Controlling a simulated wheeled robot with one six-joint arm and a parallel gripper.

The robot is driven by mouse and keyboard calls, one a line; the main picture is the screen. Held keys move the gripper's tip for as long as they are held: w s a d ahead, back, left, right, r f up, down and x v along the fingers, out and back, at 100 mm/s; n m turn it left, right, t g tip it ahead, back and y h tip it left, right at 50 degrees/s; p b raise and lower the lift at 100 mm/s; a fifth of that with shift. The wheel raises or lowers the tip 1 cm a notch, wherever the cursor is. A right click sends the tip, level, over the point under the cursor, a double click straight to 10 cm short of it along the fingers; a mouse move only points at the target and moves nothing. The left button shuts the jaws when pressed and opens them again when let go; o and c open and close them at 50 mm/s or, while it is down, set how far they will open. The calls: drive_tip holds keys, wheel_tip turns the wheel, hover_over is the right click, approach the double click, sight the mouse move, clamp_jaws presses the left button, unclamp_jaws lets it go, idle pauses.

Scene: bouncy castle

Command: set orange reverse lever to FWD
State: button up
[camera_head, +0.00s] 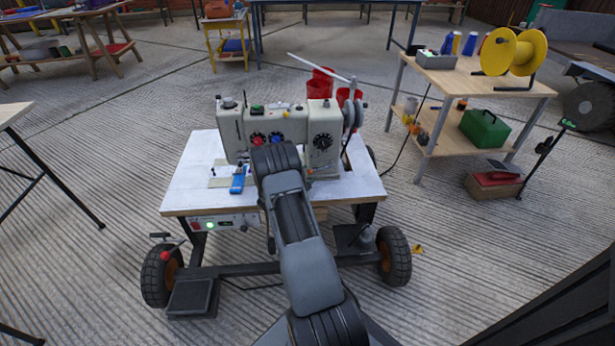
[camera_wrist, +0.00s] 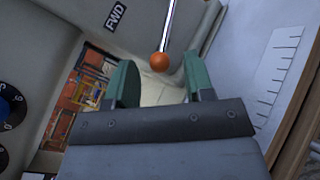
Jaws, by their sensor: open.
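The reverse lever is a thin metal rod with an orange ball knob (camera_wrist: 159,62). In the wrist view it hangs down from the top edge. The FWD label (camera_wrist: 116,15) is on the machine body, left of the rod. My gripper (camera_wrist: 160,76) is open, with one green finger on each side of the knob. The knob shows in the gap near the fingertips, and I see no clear contact. In the head view the cream sewing machine (camera_head: 229,128) stands on a wheeled table (camera_head: 345,188). My arm hides the lever and my gripper there.
A blue object (camera_head: 238,180) lies on the table left of my arm. Red buckets (camera_head: 321,83) show behind the machine. A wooden shelf table (camera_head: 450,82) with a yellow reel (camera_head: 512,50) stands at right. Open floor surrounds the wheeled table.

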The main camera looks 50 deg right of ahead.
drive_tip(key=shift+d, duration=0.4)
clamp_jaws()
idle(0.4)
